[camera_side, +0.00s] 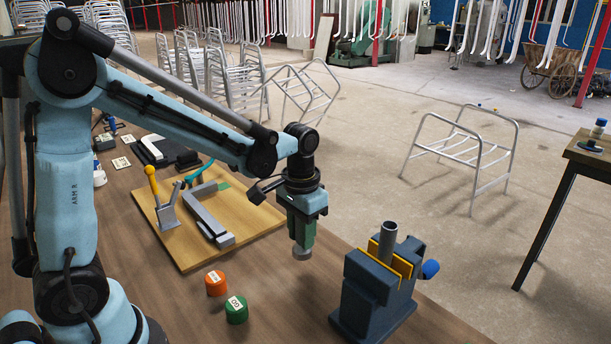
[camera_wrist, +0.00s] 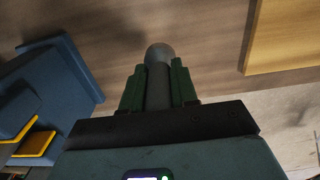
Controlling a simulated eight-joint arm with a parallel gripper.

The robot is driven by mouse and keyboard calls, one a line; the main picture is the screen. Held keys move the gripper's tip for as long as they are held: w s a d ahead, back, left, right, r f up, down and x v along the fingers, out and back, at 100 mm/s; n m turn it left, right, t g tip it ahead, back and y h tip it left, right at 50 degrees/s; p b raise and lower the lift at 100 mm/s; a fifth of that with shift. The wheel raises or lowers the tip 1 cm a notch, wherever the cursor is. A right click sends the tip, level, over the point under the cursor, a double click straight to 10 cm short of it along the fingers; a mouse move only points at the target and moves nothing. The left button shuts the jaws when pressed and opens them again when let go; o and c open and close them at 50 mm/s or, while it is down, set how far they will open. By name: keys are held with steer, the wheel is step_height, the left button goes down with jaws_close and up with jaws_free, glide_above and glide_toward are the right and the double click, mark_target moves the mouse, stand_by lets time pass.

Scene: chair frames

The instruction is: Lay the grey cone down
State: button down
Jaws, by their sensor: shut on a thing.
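My gripper (camera_side: 302,238) points straight down over the wooden table (camera_side: 290,315), between the wooden board and the vise. Its green fingers are shut on the grey cone (camera_side: 302,254), whose rounded lower end sticks out below the fingertips. In the wrist view the cone (camera_wrist: 158,54) sits upright along the line of the fingers, with its round end pointing away from my palm.
A dark blue vise (camera_side: 370,290) with yellow jaw pads holds an upright grey tube (camera_side: 388,242) to the right. A board (camera_side: 185,240) with a toggle clamp lies left. Bare table lies between.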

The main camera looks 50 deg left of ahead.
steer(key=shift+f, duration=1.85)
steer(key=c, duration=0.8)
jaws_free()
step_height(320, 180, up, 12)
steer(key=shift+r, duration=0.1)
steer(key=shift+s+r+t, duration=0.15)
steer(key=shift+s+t, duration=0.15)
steer(key=shift+s, duration=0.15)
steer(key=shift+s+f+t, duration=0.25)
steer(key=shift+s+t, duration=0.85)
steer(key=shift+s, duration=0.1)
steer(key=shift+s+f+t, duration=0.25)
steer(key=shift+s+t, duration=0.85)
steer(key=shift+s, duration=0.05)
steer(key=shift+s+f+t, duration=0.25)
steer(key=shift+s+t, duration=0.85)
steer(key=shift+s, duration=0.1)
